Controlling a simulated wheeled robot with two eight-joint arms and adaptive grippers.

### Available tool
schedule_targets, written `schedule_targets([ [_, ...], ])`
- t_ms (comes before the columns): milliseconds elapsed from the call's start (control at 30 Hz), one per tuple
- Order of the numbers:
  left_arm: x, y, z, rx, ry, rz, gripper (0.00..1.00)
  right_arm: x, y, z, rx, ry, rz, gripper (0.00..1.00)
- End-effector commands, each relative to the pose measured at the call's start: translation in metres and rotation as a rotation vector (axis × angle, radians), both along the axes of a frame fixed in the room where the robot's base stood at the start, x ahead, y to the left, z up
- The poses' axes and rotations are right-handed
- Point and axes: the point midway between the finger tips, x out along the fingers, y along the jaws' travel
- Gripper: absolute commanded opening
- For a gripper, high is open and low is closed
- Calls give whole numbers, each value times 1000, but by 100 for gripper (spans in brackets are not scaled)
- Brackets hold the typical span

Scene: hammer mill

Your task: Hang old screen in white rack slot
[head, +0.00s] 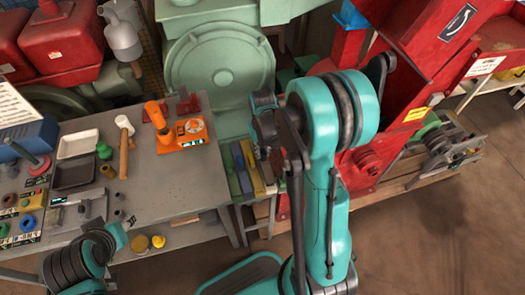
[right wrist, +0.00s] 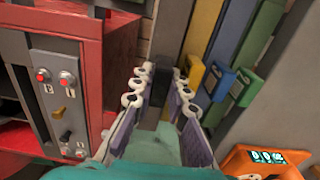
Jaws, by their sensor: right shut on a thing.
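In the head view, the right gripper (head: 268,147) is at the right end of the grey table, beside the rack. Upright screens stand there, with yellow (right wrist: 190,105), blue (right wrist: 219,83) and green (right wrist: 243,88) ends just right of the fingers. They show as coloured strips (head: 246,168) in the head view. I cannot make out a white slot.
A red cabinet with a switch panel (right wrist: 60,103) stands close left of the right gripper. An orange device (head: 191,133) sits on the grey table (head: 180,185). The red mill (head: 410,75) stands to the right. Tools and trays crowd the table's left side.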

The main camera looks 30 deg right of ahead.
Motion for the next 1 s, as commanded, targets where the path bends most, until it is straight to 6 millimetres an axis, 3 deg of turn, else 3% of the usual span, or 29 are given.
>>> schedule_targets([
  [1000,0,0,-7,0,0,0,40,0,0,-24,0,0,0,0],
])
